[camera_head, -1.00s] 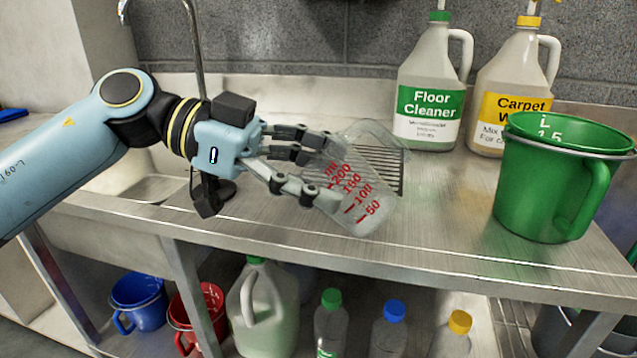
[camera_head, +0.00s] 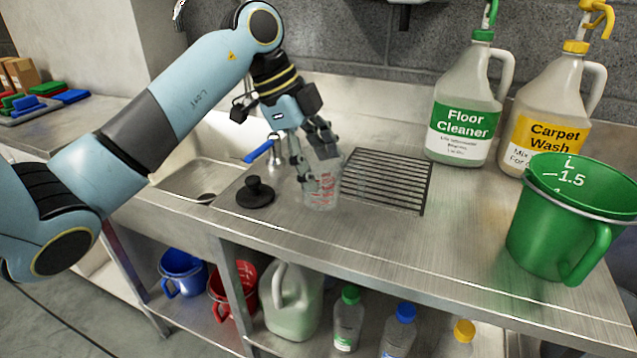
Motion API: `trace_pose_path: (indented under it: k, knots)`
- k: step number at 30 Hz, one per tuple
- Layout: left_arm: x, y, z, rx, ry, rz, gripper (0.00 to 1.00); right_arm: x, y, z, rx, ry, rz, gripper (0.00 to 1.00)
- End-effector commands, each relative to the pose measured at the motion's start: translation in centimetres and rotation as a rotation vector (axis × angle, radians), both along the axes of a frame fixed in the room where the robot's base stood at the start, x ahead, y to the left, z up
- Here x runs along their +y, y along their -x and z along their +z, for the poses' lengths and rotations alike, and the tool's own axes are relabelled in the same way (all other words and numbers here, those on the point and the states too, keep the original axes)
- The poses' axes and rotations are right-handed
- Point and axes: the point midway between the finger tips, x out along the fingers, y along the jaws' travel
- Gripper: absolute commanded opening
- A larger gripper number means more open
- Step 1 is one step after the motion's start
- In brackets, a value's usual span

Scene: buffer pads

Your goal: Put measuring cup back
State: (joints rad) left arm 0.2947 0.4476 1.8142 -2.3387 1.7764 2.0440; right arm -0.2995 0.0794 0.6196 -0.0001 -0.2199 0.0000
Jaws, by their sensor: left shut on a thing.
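The clear measuring cup (camera_head: 322,198) with red markings stands about upright at the counter top, left of the black drain grate. Whether its base touches the steel is hard to tell. My left gripper (camera_head: 318,177) points down and is shut on the cup, its fingers around the upper part. The fingers hide part of the cup's rim and far side. My right gripper is not in view.
The steel counter holds a drain grate (camera_head: 388,180), a black plug (camera_head: 256,191), a Floor Cleaner jug (camera_head: 462,125), a Carpet Wash jug (camera_head: 548,125) and a green bucket (camera_head: 545,235). A sink (camera_head: 190,178) lies left. Bare counter is in front of the grate.

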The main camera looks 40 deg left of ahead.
Motion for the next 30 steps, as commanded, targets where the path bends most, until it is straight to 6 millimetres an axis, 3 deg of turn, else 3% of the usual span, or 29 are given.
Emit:
trace_pose_path:
  k: [4,8,15,25,26,30]
  knots:
    - [0.9,-1.5,-1.0,-0.001,0.001,0.0,0.19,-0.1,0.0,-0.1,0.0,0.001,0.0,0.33]
    - [1.1,-1.7,-1.6,0.0,0.001,-0.001,0.19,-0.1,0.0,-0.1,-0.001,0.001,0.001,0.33]
    - [1.0,-1.6,-5.0,0.001,0.001,-0.001,0.19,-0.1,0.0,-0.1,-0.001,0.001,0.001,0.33]
    - [1.0,-1.7,-5.4,-0.001,0.001,-0.001,0.19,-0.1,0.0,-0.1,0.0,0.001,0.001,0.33]
    - [1.0,-1.6,-5.4,-0.001,0.001,-0.001,0.69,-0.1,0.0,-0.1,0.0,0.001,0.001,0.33]
    - [1.0,-1.7,-5.4,-0.001,0.0,-0.002,0.87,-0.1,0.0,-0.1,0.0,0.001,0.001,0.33]
